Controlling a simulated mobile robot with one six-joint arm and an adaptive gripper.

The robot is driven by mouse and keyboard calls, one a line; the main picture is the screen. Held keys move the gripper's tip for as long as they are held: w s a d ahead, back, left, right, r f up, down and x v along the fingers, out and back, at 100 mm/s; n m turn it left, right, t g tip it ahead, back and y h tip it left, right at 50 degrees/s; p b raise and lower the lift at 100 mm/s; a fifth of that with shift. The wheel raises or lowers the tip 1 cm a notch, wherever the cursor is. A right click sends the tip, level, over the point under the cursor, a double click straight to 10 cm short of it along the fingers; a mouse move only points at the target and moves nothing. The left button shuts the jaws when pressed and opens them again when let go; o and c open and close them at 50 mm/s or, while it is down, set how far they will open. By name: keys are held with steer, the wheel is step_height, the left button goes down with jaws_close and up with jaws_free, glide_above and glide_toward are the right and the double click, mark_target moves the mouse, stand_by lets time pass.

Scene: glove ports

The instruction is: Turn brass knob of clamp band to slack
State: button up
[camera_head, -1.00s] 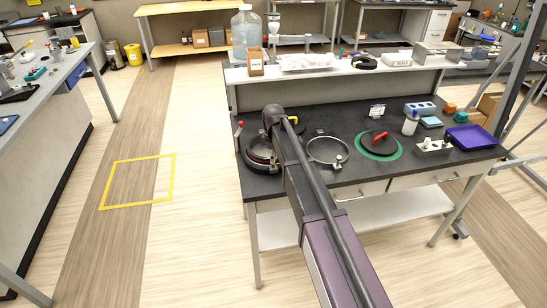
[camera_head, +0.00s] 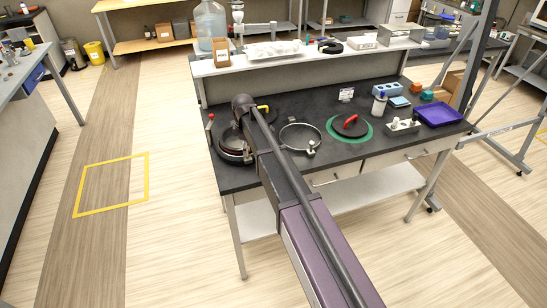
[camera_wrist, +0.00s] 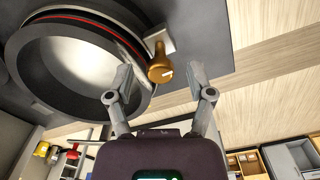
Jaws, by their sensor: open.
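In the wrist view, the brass knob (camera_wrist: 161,70) stands out from a pale block at the rim of a round port (camera_wrist: 75,60). A metal clamp band (camera_wrist: 128,42) curves along the port's rim beside the knob. My gripper (camera_wrist: 160,74) is open, with one finger on each side of the knob and a visible gap to each. I cannot tell how deep the knob sits between the fingertips. In the head view, my arm covers part of the dark round port (camera_head: 232,155) at the bench's left end; the knob and my fingers are hidden there.
On the dark bench (camera_head: 270,178), a loose metal ring (camera_head: 284,130) lies right of my arm. Beyond it are a red-handled disc (camera_head: 347,130) on a green ring, a white bottle (camera_head: 379,104) and a purple tray (camera_head: 438,116). A raised shelf (camera_head: 290,62) runs behind.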

steer(key=shift+m, duration=0.4)
